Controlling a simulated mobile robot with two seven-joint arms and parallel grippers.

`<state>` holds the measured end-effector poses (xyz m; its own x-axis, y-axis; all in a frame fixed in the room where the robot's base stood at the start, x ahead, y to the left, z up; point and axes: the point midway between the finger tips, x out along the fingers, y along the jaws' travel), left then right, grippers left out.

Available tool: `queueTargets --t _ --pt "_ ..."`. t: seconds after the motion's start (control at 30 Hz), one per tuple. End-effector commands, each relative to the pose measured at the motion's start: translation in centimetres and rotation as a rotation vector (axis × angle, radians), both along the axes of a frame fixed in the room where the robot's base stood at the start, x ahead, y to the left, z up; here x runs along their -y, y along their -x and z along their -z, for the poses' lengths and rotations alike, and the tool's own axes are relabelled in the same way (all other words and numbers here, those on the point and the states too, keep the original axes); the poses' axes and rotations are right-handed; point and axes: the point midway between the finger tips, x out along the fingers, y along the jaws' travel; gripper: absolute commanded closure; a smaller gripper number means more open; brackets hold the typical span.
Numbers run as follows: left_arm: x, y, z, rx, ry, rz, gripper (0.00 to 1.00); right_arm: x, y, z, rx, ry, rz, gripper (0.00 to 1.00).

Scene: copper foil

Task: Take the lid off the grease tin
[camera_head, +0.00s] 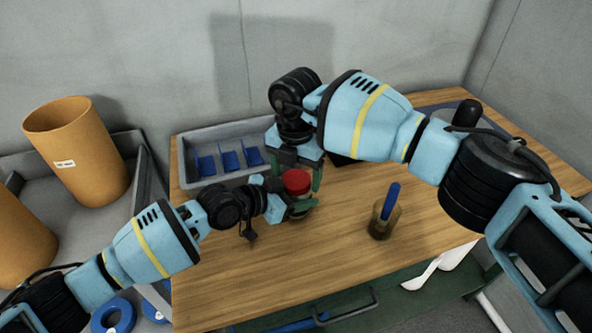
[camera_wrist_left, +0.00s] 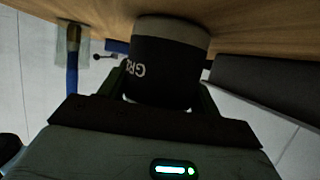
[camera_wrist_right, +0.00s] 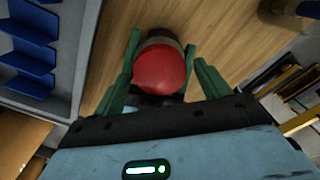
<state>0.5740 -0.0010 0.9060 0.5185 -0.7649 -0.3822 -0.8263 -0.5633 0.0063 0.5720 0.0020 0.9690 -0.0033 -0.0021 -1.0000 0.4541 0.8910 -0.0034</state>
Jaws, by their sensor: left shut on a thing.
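The grease tin (camera_wrist_left: 165,68) is a dark cylinder with pale lettering and a grey band, standing upright on the wooden table. Its red lid (camera_head: 297,183) is on top and also shows in the right wrist view (camera_wrist_right: 160,70). My left gripper (camera_head: 298,204) is shut on the tin's body from the side, below the lid. My right gripper (camera_wrist_right: 163,52) points down from above, with its green fingers on either side of the lid. It looks open, with small gaps beside the lid. Most of the tin's body is hidden by the grippers in the head view.
A grey bin with blue dividers (camera_head: 183,147) stands behind. A clear cup holding a blue stick (camera_head: 391,202) is at the right. A black object (camera_head: 343,161) lies behind my right gripper. Orange cylinders (camera_head: 78,150) stand left of the table. The front table area is clear.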

Motion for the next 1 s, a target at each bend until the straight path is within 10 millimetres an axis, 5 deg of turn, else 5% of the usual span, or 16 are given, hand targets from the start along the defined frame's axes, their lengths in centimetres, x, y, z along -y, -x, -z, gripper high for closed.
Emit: queueTargets --t 0.33,0.37,0.5,1.0 --pt "0.0 0.0 0.0 -0.001 -0.001 -0.001 1.00 0.0 0.0 0.0 0.000 0.000 0.000 0.70" --pt "0.0 0.0 0.0 -0.001 -0.001 -0.001 1.00 0.0 0.0 0.0 0.000 0.000 0.000 0.41" --pt "-0.1 0.0 0.0 0.000 -0.001 -0.001 1.00 0.0 0.0 0.0 0.000 0.000 0.000 0.23" --pt "-0.1 0.0 0.0 0.000 -0.001 -0.001 1.00 0.0 -0.1 -1.6 0.002 0.000 0.000 0.22"
